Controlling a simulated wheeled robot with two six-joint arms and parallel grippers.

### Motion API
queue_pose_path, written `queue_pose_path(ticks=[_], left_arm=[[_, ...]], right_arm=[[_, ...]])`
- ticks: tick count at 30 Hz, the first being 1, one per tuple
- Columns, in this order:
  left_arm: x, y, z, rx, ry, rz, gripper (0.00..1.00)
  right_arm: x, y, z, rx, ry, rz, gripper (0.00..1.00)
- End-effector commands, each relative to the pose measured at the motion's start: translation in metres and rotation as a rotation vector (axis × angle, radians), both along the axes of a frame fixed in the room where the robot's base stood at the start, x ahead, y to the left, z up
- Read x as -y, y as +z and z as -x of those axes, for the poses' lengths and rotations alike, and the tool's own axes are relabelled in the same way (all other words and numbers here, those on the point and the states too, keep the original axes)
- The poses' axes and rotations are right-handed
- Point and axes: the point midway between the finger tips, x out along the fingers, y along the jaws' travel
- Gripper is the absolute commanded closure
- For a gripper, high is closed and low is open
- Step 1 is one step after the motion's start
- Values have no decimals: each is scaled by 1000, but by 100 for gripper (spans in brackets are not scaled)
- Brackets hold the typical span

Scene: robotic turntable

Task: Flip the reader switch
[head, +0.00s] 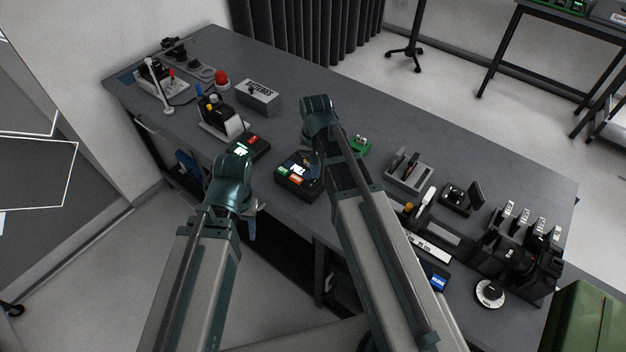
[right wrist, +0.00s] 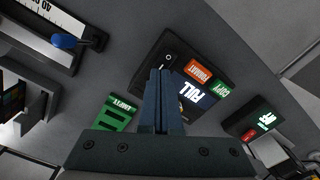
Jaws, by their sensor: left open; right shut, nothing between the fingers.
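The reader (head: 297,172) is a dark box on the table with a lit "FULL" display and orange and green buttons. It also shows in the right wrist view (right wrist: 191,92). A small light switch lever (right wrist: 151,64) sits near one end of its top. My right gripper (right wrist: 162,75) is shut and empty, its fingertips over the reader's edge close to the lever; I cannot tell if they touch. In the head view the right arm partly hides the reader. My left gripper (head: 256,214) is open and empty by the table's front edge, left of the reader.
A smaller dark box with red and green lights (head: 246,147) stands left of the reader. A green card piece (right wrist: 113,114) lies close by. A batteries box (head: 258,95) is behind; a grey slotted holder (head: 409,176) and a dial (head: 489,293) are to the right.

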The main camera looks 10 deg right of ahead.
Motion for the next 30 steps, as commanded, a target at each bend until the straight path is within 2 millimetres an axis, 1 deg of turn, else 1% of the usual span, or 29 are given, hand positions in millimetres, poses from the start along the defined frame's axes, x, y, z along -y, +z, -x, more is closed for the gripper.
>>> queue_pose_path(ticks=[1, 18, 21, 30], left_arm=[[0, 9, 0, 0, 0, 0, 50], [0, 52, 0, 0, -1, 0, 50], [0, 55, 0, 0, -2, 0, 50], [0, 53, 0, 0, -2, 0, 50]], right_arm=[[0, 9, 0, 0, 0, 0, 100], [0, 52, 0, 0, 0, 0, 100], [0, 55, 0, 0, 0, 0, 100], [0, 53, 0, 0, 0, 0, 100]])
